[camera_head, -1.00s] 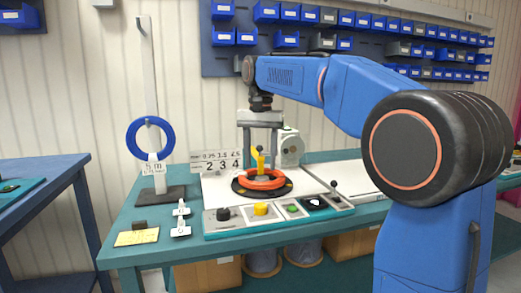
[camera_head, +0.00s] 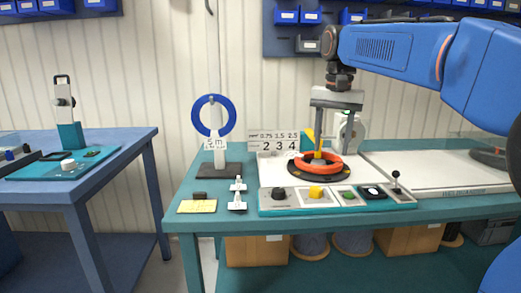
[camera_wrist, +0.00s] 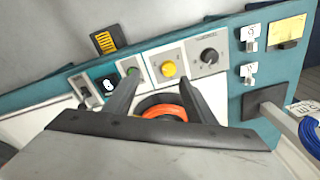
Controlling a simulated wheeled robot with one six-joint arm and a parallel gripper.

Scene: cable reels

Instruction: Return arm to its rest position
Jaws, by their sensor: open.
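My gripper (camera_head: 334,146) points down above the black round turntable (camera_head: 292,171) on the bench, its two fingers apart. An orange cable ring (camera_head: 331,169) lies flat on the turntable, with a yellow post (camera_head: 310,139) standing at its middle. In the wrist view my gripper (camera_wrist: 158,84) has its fingers spread, with nothing between their tips. The orange ring (camera_wrist: 165,110) shows partly between the fingers there, the rest hidden by the gripper body. I cannot tell whether a fingertip touches the ring or post. My blue arm reaches in from the right.
A control panel (camera_head: 293,205) with buttons and a small lever runs along the bench's front. A blue ring (camera_head: 197,115) hangs on a white stand at the left. Number cards (camera_head: 277,146) stand behind the turntable. A blue side table (camera_head: 130,141) stands further left, across a gap.

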